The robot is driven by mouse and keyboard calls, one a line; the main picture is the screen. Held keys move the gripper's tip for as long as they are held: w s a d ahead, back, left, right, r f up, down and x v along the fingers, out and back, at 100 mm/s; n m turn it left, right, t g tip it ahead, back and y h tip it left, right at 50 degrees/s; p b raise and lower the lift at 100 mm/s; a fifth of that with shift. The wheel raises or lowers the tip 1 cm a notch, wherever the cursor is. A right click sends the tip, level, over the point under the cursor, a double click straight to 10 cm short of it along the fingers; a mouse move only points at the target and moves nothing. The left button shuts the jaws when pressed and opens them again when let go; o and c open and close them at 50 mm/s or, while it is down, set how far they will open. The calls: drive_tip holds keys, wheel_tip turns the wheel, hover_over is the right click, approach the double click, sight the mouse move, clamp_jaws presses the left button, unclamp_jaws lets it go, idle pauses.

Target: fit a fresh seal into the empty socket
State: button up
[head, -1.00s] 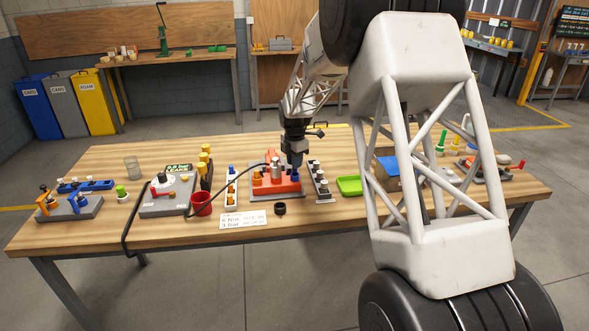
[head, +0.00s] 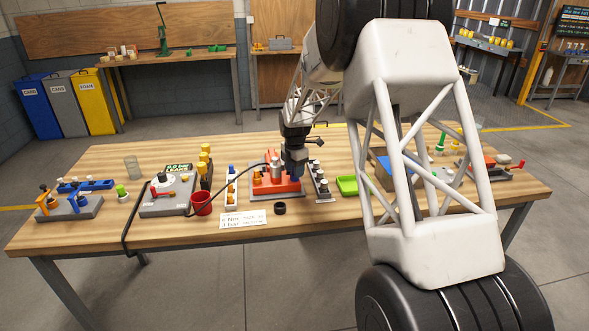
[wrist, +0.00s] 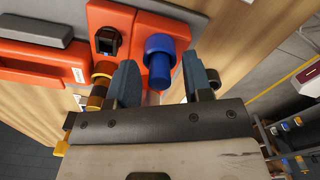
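An orange-red fixture (head: 277,186) stands on a grey plate near the table's middle. A blue stepped cylinder (wrist: 158,62) sits at its right side; whether it is a seal is unclear. My gripper (head: 294,170) is lowered at this side. In the wrist view its two fingers (wrist: 160,85) stand apart on either side of the blue cylinder, with gaps visible. A black square piece with a dark opening (wrist: 106,41) is set in the fixture; I cannot tell whether it is the empty socket. A brass-orange cylinder (wrist: 99,87) is left of the fingers.
A rack of dark-topped pieces (head: 320,183) is close on the right, a white strip of coloured pieces (head: 231,190) on the left. A black ring (head: 280,208) and a paper card (head: 243,219) lie in front. A red cup (head: 201,204) and green tray (head: 347,186) flank these.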

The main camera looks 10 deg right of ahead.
idle(0.3)
wheel_tip(320, 180, up, 12)
drive_tip(key=shift+r, duration=0.15)
idle(0.6)
drive_tip(key=shift+s, duration=0.1)
idle(0.6)
